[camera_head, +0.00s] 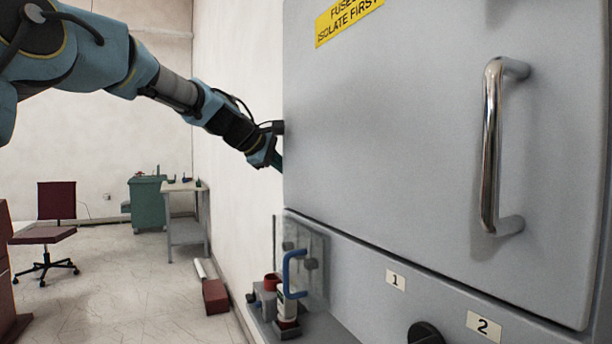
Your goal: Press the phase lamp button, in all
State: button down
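No phase lamp button can be made out in this view. A large grey cabinet (390,150) fills the right side, with a closed door and a shiny vertical bar handle (491,150). My arm reaches in from the upper left. My gripper (277,161) is at the cabinet's left edge, above the small shelf. Its fingertips are partly hidden behind that edge, so I cannot tell whether they are open or shut. Below the door, a panel strip carries labels "1" (396,280) and "2" (484,327) and a black knob (426,333), cut by the bottom edge.
A yellow warning label (347,18) is on the door. A small shelf with a clear plate, a blue handle (291,272) and small parts stands left of the panel. A red box (215,297) lies by the wall. A chair (45,232) and bench (185,218) stand behind; floor between is clear.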

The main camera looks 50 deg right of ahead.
jog(key=shift+d, duration=0.15)
jog(key=shift+s+d+r+p, duration=0.1)
jog(key=shift+s+d+p, duration=0.05)
jog(key=shift+p, duration=0.3)
jog(key=shift+s+d+r+p, duration=0.4)
jog(key=shift+r+p, duration=0.05)
jog(key=shift+p, duration=0.15)
dwell(0.9)
jog(key=shift+f, duration=0.1)
dwell(0.8)
jog(key=shift+w+a+f+b, duration=0.15)
jog(key=shift+w+a+b, duration=0.3)
jog(key=shift+a, duration=0.3)
jog(key=shift+w+a+f+b, duration=0.15)
jog(key=shift+w+a+b, duration=0.05)
jog(key=shift+a+b, duration=0.45)
jog(key=shift+w+a+f+b, duration=0.15)
jog(key=shift+w+a+b, duration=0.25)
jog(key=shift+a, duration=0.4)
jog(key=shift+a, duration=0.1)
